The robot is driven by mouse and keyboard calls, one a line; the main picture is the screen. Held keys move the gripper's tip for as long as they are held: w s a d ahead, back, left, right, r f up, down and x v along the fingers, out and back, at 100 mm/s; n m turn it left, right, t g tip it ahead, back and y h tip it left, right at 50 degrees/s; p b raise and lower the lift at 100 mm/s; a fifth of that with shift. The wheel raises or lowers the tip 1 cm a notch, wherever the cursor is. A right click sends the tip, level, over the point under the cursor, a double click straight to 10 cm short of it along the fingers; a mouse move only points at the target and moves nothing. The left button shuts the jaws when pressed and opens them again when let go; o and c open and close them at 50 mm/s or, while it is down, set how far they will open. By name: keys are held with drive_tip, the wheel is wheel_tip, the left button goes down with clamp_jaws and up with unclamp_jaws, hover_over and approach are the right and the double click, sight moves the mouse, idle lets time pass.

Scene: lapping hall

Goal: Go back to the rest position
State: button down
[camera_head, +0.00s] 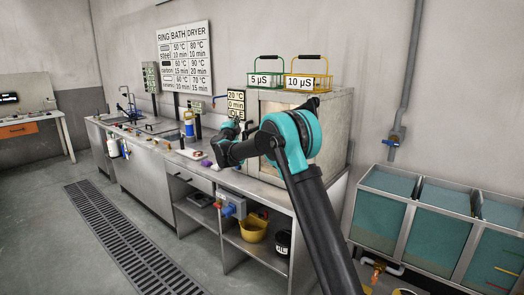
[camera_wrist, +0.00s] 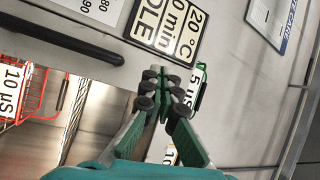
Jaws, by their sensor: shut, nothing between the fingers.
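My gripper (camera_wrist: 160,84) shows in the wrist view with its fingers together and nothing held between them. In the head view my arm reaches over the steel counter (camera_head: 262,190) in front of the dryer cabinet (camera_head: 336,125), and the gripper cannot be made out clearly there. In the wrist view a "20 °C" sign (camera_wrist: 166,28) lies beyond the fingertips. A green-edged "5 µS" label (camera_wrist: 197,88) shows just right of them, partly hidden by a finger.
A green "5 µS" basket (camera_head: 265,79) and a yellow "10 µS" basket (camera_head: 306,81) stand on the cabinet. Water tanks (camera_head: 435,225) stand at the right. A yellow container (camera_head: 253,230) sits on the lower shelf. The floor (camera_head: 60,245) at left is open, with a drain grate (camera_head: 130,245).

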drive_tip(key=s+d+f+n+g+y, duration=0.1)
drive_tip(key=s+d+n+y, duration=0.3)
drive_tip(key=s+n, duration=0.2)
drive_tip(key=s+d+n+g+y, duration=0.2)
drive_tip(key=s+d+n+y, duration=0.15)
drive_tip(key=s+n, duration=0.2)
drive_tip(key=s+d+f+n+g+h, duration=0.1)
drive_tip(key=s+d+f+g, duration=0.3)
drive_tip(key=s, duration=1.2)
drive_tip(key=s+d+f+n+g+h, duration=0.2)
drive_tip(key=s+d+f+g, duration=0.2)
drive_tip(key=s+d+f, duration=0.9)
drive_tip(key=s+d+f+n+g+h, duration=0.1)
drive_tip(key=s+d+f+g, duration=0.4)
drive_tip(key=s+f, duration=1.1)
drive_tip(key=s+d+n, duration=0.1)
drive_tip(key=s+d, duration=0.2)
drive_tip(key=s, duration=0.1)
drive_tip(key=shift+s+d+h, duration=0.15)
drive_tip(key=shift+s+h, duration=0.15)
drive_tip(key=shift+h, duration=0.05)
